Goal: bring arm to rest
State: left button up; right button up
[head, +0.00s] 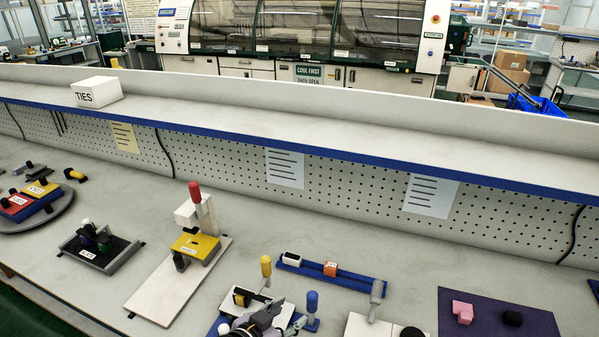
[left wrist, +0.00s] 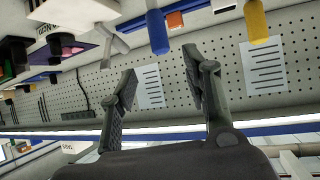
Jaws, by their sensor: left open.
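My left gripper (head: 262,318) shows at the bottom edge of the head view, over the bench near a fixture with yellow and blue handles. In the left wrist view my left gripper (left wrist: 160,75) has its two dark fingers spread apart with nothing between them. That view is upside down, with the pegboard behind the fingers. The blue handle (left wrist: 157,32) and the yellow handle (left wrist: 257,22) show beyond the fingertips, apart from them. My right gripper is in neither view.
A red-handled press (head: 195,220) stands on a white board to the left. A blue rail (head: 330,277) lies behind the gripper, and a purple mat (head: 490,318) lies to the right. The pegboard (head: 350,200) with a shelf closes the back. Bare bench lies between the press and the rail.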

pick_arm(q)
jog(key=s+a+f+n+g+y, duration=0.2)
jog(key=s+a+g+y, duration=0.1)
jog(key=s+a, duration=0.65)
jog(key=s+a+f+n+g+y, duration=0.3)
jog(key=s+a, duration=0.4)
jog(key=s, duration=0.6)
notch_tip(320, 180, down, 28)
jog(key=s+g+b, duration=0.1)
jog(key=b, duration=0.2)
jog(key=s+a+f+g+b, duration=0.1)
jog(key=s+a+f+b, duration=0.1)
jog(key=s+f, duration=1.5)
notch_tip(320, 180, down, 3)
jog(key=shift+s+a+f+m+g+b, duration=0.2)
jog(key=shift+a+m+g+b, duration=0.15)
jog(key=shift+b, duration=0.35)
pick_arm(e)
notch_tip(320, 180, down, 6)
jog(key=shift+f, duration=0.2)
pick_arm(q)
jog(key=shift+c, duration=0.5)
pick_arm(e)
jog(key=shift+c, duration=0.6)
